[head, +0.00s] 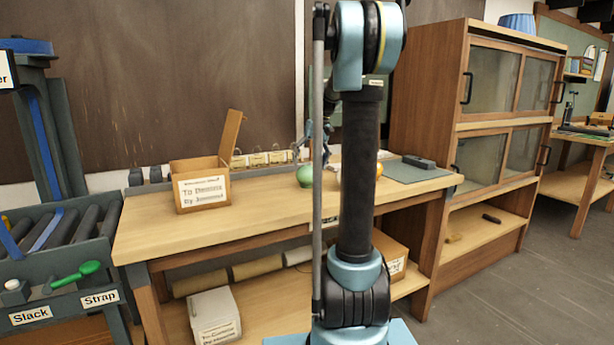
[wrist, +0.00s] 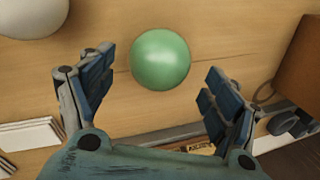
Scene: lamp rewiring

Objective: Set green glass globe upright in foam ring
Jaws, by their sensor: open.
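The green glass globe (head: 304,176) is at the workbench, left of my arm's column in the head view. In the wrist view the globe (wrist: 160,58) shows round and smooth against the wooden top, between the spread fingers of my gripper (wrist: 160,66). Clear gaps show on both sides, and the fingers do not touch it in this view. My gripper is open and empty. In the head view it is small and partly hidden by my arm, above the globe. I cannot make out the foam ring in either view, nor what the globe rests on.
An open cardboard box (head: 203,190) with a label stands on the bench to the left. A white rounded thing (wrist: 33,14) is at the wrist view's upper left. An orange thing (head: 379,170) shows behind my arm. A grey mat (head: 405,174) lies on the right.

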